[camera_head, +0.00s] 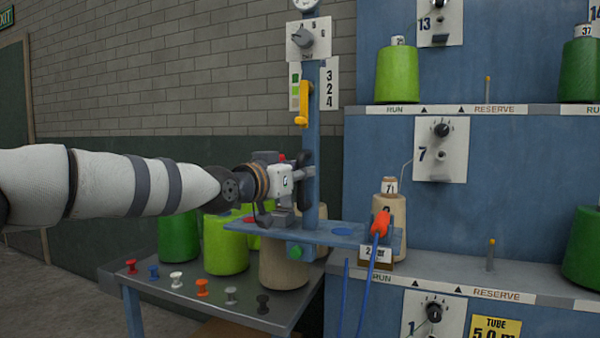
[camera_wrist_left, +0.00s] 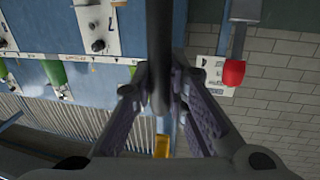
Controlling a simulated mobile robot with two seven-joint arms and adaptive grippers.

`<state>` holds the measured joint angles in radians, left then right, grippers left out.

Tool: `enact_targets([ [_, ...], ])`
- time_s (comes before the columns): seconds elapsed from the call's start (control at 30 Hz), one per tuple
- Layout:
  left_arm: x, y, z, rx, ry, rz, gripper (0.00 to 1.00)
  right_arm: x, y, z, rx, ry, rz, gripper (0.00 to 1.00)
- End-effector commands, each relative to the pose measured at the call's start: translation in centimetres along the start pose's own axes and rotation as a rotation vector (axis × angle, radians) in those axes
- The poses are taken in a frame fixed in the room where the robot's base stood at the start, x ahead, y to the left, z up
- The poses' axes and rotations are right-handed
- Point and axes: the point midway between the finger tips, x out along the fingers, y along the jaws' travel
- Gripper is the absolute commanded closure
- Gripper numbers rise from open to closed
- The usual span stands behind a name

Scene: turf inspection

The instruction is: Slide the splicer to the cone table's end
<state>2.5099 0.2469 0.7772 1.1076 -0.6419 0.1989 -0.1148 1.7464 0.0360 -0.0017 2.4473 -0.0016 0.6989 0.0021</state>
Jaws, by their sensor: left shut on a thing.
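The splicer appears to be the blue upright post unit (camera_head: 311,140) with a gauge, a dial plate and a yellow lever (camera_head: 303,104). It stands at the cone table (camera_head: 210,303), beside a blue shelf bar (camera_head: 335,234). My left gripper (camera_head: 298,178) comes in from the left and is at the post, at mid height. In the left wrist view its two fingers (camera_wrist_left: 161,100) are closed around a dark bar (camera_wrist_left: 160,45), seemingly a handle on the unit. The exact contact is partly hidden in the head view. My right gripper is not in view.
Green cones (camera_head: 226,246) and a beige cone (camera_head: 283,264) stand on the table close under my arm. Several coloured pegs (camera_head: 202,288) line its front edge. An orange tool (camera_head: 380,224) with a blue hose (camera_head: 366,290) sits at right before the blue rack (camera_head: 385,150).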

Motion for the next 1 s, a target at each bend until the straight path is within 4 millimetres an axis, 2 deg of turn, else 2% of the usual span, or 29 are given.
enact_targets([
  [0.27, 0.0, -0.2, 0.0, 0.000, -0.001, -0.003, 1.00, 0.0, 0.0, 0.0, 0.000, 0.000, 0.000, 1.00],
  [0.3, 0.0, -0.2, 0.0, 0.000, -0.001, -0.003, 0.80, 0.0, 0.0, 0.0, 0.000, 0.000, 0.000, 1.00],
  [0.37, 0.0, -0.2, 0.0, 0.000, -0.001, -0.003, 0.66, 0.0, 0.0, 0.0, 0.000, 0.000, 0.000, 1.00],
  [0.73, -0.5, 0.0, -0.1, 0.003, 0.000, 0.001, 0.65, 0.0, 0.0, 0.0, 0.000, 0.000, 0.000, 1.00],
  [0.87, -2.8, -0.1, -0.1, 0.002, -0.001, -0.001, 0.65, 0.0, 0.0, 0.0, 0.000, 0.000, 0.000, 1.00],
  [1.0, -6.4, -0.1, -0.2, 0.001, 0.000, -0.001, 0.65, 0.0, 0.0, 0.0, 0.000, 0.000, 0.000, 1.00],
])
